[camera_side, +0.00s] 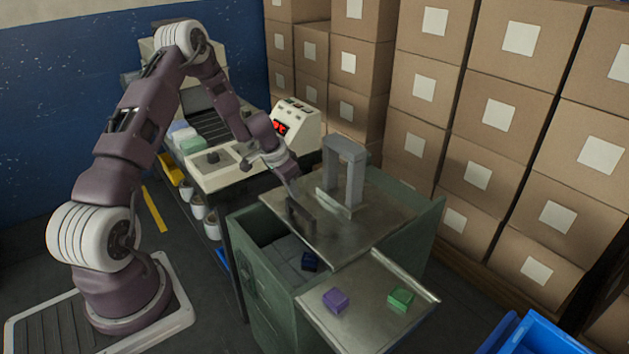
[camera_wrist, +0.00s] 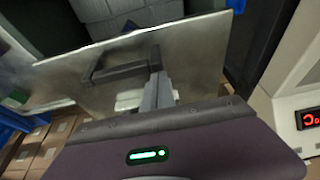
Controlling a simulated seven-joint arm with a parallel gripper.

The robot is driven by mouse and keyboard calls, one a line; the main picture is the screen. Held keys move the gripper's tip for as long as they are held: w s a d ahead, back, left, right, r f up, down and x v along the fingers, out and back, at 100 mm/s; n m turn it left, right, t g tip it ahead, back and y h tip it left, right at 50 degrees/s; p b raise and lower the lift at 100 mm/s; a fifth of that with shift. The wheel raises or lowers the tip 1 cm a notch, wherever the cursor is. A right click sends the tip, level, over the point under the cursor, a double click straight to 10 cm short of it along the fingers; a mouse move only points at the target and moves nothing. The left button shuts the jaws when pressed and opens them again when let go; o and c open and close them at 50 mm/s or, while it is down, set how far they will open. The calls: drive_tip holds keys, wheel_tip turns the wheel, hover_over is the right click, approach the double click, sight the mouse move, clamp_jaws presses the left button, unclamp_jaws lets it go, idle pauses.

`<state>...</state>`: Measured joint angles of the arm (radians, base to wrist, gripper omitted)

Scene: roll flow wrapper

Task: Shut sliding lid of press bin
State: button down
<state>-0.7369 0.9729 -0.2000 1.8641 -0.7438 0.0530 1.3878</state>
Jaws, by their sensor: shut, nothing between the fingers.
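The press bin (camera_side: 268,292) is a green box below my arm. Its sliding lid (camera_side: 375,205) is a flat metal plate that covers the far right part of the top. The front left part is open and shows pale blocks and a dark blue block (camera_side: 310,261) inside. A dark bar handle (camera_side: 301,217) stands on the lid near its open-side edge. My gripper (camera_side: 293,192) is shut and empty, close beside the handle. In the wrist view the fingers (camera_wrist: 157,82) overlap one end of the handle (camera_wrist: 113,73); I cannot tell whether they touch.
A grey arch (camera_side: 346,150) stands over the lid. A metal shelf (camera_side: 368,298) at the bin's front holds a purple block (camera_side: 335,300) and a green block (camera_side: 401,298). A machine with a red display (camera_side: 281,128) is behind left. Stacked cartons (camera_side: 490,115) line the right.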

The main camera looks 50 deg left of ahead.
drive_tip(key=s, duration=0.8)
drive_tip(key=shift+s, duration=0.25)
drive_tip(key=shift+w+f, duration=0.1)
hover_over(287, 208)
drive_tip(key=s, duration=0.2)
drive_tip(key=v, duration=1)
drive_tip(key=w+d+g, duration=0.3)
drive_tip(key=d+g, duration=0.4)
drive_tip(key=d, duration=0.4)
drive_tip(key=x, duration=0.9)
drive_tip(key=shift+f, duration=0.45)
drive_tip(key=shift+w+a, duration=0.1)
